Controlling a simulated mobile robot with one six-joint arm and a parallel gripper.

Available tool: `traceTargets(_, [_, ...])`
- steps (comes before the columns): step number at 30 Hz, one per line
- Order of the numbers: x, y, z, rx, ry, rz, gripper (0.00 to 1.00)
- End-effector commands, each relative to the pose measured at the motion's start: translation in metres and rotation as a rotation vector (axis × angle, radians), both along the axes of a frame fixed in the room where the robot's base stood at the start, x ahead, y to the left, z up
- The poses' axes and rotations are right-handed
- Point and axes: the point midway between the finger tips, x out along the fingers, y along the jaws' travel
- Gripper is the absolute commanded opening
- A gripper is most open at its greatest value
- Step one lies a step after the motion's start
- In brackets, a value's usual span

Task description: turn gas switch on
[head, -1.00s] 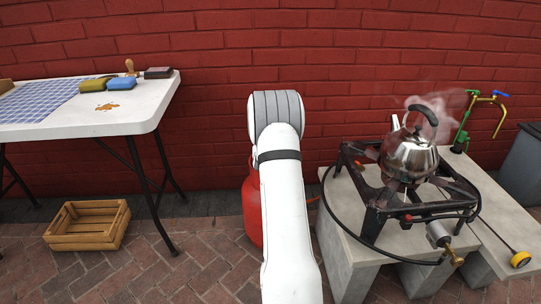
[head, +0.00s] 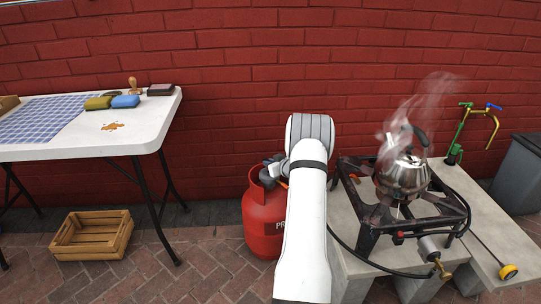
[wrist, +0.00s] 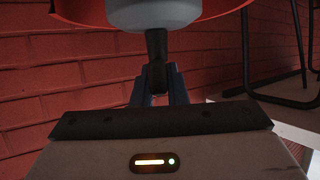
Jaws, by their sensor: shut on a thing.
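The red gas cylinder (head: 262,222) stands on the bricks left of the stove, partly hidden behind my arm. Dark fittings (head: 270,172) show at its top. In the wrist view, part of a red rim (wrist: 235,8) and a grey rounded fitting (wrist: 158,14) are at the top. A black switch stem (wrist: 157,45) hangs below the grey fitting. My gripper (wrist: 157,82) is shut on this black stem with its blue-grey fingers. I cannot tell the switch's on or off position.
A steaming kettle (head: 402,173) stands on the black burner (head: 377,215) to the right, with a black hose (head: 350,247) running along it. A white table (head: 148,130) is at the left, with a wooden crate (head: 93,238) on the floor. The brick wall is close behind.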

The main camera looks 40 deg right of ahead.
Motion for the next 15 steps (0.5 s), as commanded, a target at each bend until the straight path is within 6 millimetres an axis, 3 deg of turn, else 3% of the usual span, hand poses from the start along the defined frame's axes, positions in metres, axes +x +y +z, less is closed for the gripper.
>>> traceTargets(15, [-0.002, -0.0027, -0.0015, 0.002, 0.003, 0.16, 0.0])
